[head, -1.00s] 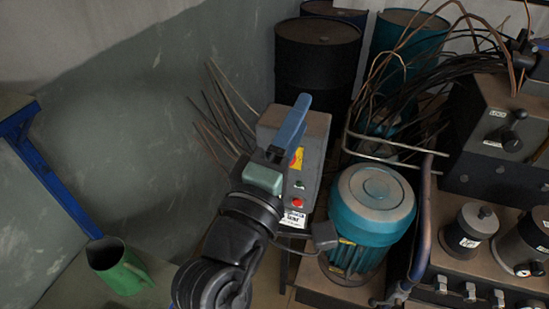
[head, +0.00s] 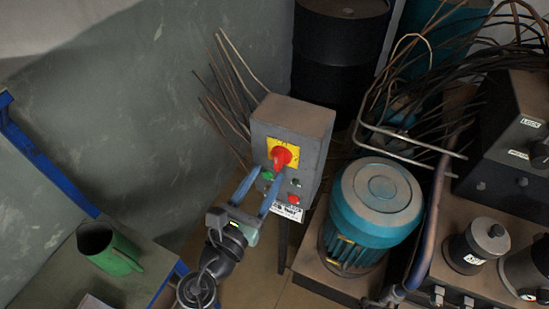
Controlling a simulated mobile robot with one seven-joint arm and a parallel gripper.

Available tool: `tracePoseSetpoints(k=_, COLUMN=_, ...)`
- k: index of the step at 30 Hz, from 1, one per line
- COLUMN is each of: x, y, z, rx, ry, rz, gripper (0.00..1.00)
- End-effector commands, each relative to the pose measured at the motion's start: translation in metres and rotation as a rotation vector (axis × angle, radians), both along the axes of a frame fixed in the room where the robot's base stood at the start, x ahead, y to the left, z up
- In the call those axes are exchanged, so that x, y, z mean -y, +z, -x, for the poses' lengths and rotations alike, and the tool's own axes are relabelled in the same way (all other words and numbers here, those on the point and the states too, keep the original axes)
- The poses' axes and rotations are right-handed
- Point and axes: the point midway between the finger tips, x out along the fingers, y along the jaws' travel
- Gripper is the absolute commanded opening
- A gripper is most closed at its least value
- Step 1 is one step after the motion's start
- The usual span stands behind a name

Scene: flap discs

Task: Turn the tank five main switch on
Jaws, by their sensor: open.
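A grey switch box (head: 314,124) stands on a post in the middle of the head view. On its front is a red rotary switch (head: 281,157) on a yellow plate (head: 296,167). Below it are green buttons and a red button (head: 293,198), with a white label (head: 288,212) under them; its print is too small to read surely. My gripper (head: 262,187) is open, its two blue fingers pointing up at the box front just below the red switch. Nothing is between the fingers. I cannot tell whether a fingertip touches the box.
A teal motor (head: 374,207) stands right of the box, with a bent metal rail behind it. Dark drums (head: 338,50) and loose cables are at the back. A bench with labelled equipment (head: 510,135) is at right. A green jug (head: 112,250) stands at lower left.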

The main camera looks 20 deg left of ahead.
Motion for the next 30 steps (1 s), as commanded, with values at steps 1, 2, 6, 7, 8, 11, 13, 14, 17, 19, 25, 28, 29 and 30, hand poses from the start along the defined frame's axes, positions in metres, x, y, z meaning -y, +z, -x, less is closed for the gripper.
tracePoseSetpoints(k=1, x=0.001, y=0.002, z=-0.011, rx=0.002, ry=-0.002, rz=0.0, gripper=0.5)
tracePoseSetpoints(k=2, x=0.001, y=0.002, z=-0.017, rx=0.002, ry=-0.003, rz=0.0, gripper=0.5)
tracePoseSetpoints(k=6, x=0.001, y=0.001, z=-0.036, rx=0.001, ry=-0.001, rz=-0.001, gripper=0.5)
tracePoseSetpoints(k=7, x=0.001, y=0.001, z=-0.039, rx=0.001, ry=-0.001, rz=-0.001, gripper=0.5)
tracePoseSetpoints(k=8, x=0.002, y=0.0, z=-0.042, rx=0.001, ry=-0.001, rz=-0.001, gripper=0.5)
tracePoseSetpoints(k=11, x=0.002, y=0.001, z=-0.047, rx=0.001, ry=-0.001, rz=-0.002, gripper=0.5)
tracePoseSetpoints(k=13, x=0.002, y=0.0, z=-0.049, rx=0.0, ry=-0.001, rz=-0.002, gripper=0.5)
tracePoseSetpoints(k=14, x=0.002, y=0.0, z=-0.05, rx=0.0, ry=-0.001, rz=-0.002, gripper=0.5)
tracePoseSetpoints(k=17, x=0.002, y=0.0, z=-0.05, rx=0.0, ry=-0.001, rz=-0.002, gripper=0.5)
tracePoseSetpoints(k=19, x=0.002, y=0.0, z=-0.05, rx=0.0, ry=-0.001, rz=-0.002, gripper=0.5)
tracePoseSetpoints(k=25, x=0.002, y=0.0, z=-0.049, rx=0.0, ry=-0.001, rz=-0.002, gripper=0.21)
tracePoseSetpoints(k=28, x=0.002, y=0.0, z=-0.049, rx=0.0, ry=-0.001, rz=-0.002, gripper=0.03)
tracePoseSetpoints(k=29, x=0.002, y=0.0, z=-0.049, rx=0.0, ry=-0.001, rz=-0.002, gripper=0.0)
tracePoseSetpoints(k=30, x=0.002, y=0.0, z=-0.049, rx=0.0, ry=-0.001, rz=-0.002, gripper=0.0)
